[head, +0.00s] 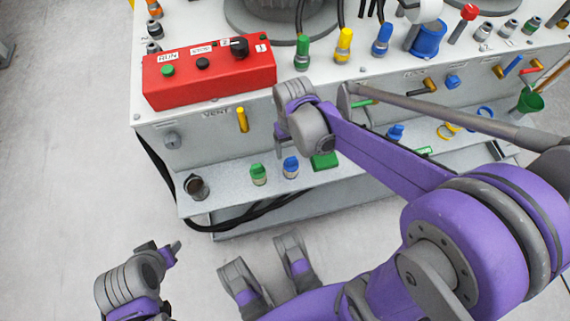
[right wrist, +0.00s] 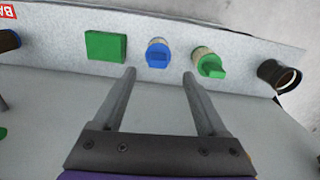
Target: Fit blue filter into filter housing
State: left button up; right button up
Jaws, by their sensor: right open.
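The blue filter (head: 291,166) has a blue cap and a pale body. It stands on the low front shelf between a green filter (head: 258,173) and a green block (head: 323,160). In the right wrist view the blue filter (right wrist: 157,53) lies between the lines of my right fingers, beyond their tips. My right gripper (head: 281,148) is open and empty above the shelf; its fingers (right wrist: 159,76) do not touch the filter. A dark open cup (head: 195,187) stands at the shelf's left end; I cannot tell whether it is the filter housing. My left gripper (head: 170,255) is at lower left, its opening unclear.
A red control box (head: 208,74) sits on the machine top. A yellow handle (head: 242,119) sticks out by the VENT label. A black hose (head: 160,165) runs along the machine's left side. A grey bar (head: 450,113) crosses in front on the right. The floor at left is clear.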

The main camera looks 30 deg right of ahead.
aim_at(291, 158)
notch_tip(291, 158, down, 3)
jog(key=shift+b, duration=0.4)
jog(key=f, duration=0.1)
jog(key=f+b, duration=0.1)
jog(key=f, duration=0.1)
jog(key=f+b, duration=0.1)
jog(key=f, duration=0.1)
jog(key=shift+w+d+f, duration=0.1)
jog(key=shift+w+d, duration=0.1)
jog(key=shift+w, duration=0.05)
grip_shut()
dwell(0.9)
